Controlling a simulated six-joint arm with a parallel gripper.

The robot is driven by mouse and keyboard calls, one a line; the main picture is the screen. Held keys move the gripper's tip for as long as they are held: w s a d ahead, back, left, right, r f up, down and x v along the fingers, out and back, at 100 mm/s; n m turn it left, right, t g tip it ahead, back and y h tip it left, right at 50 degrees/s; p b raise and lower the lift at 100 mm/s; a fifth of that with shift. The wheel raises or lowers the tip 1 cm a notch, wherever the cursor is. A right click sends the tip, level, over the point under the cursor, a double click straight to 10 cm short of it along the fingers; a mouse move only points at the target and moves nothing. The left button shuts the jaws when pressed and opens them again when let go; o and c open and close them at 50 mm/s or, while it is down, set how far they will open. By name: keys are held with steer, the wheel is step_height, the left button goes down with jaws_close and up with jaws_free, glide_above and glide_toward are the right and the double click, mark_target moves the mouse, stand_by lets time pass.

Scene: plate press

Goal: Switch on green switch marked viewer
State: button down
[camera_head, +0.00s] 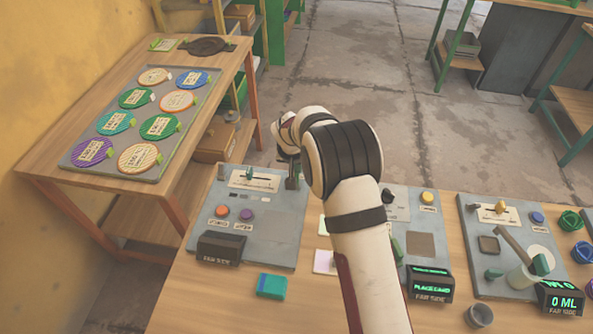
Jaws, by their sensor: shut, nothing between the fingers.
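I cannot read a "viewer" label in this view, so I cannot tell which green part is the switch. The left grey panel (202,240) has a slider with a small green knob (249,174), plus an orange button (222,211) and a purple button (246,215) with small labels. A green part (397,251) shows on the middle panel, partly behind my arm. My gripper (292,180) is small and dark, at the upper right of the left panel, right of the green knob. It is shut and empty. Its contact with the panel is unclear.
The right panel (470,225) has a lever, a cup and a display reading "0 ML". The middle display (430,285) reads "PLACE CARD". A dark box (221,248) and teal block (271,286) sit at the front. A side table (50,165) holds several coloured discs.

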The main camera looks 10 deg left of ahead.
mark_target(296, 174)
steer(key=shift+s, duration=1.3)
steer(key=shift+w+r, duration=0.2)
steer(key=shift+r, duration=0.95)
steer(key=shift+w+r, duration=0.2)
steer(key=shift+r, duration=1)
steer(key=shift+w+r, duration=0.2)
steer(key=shift+r, duration=0.95)
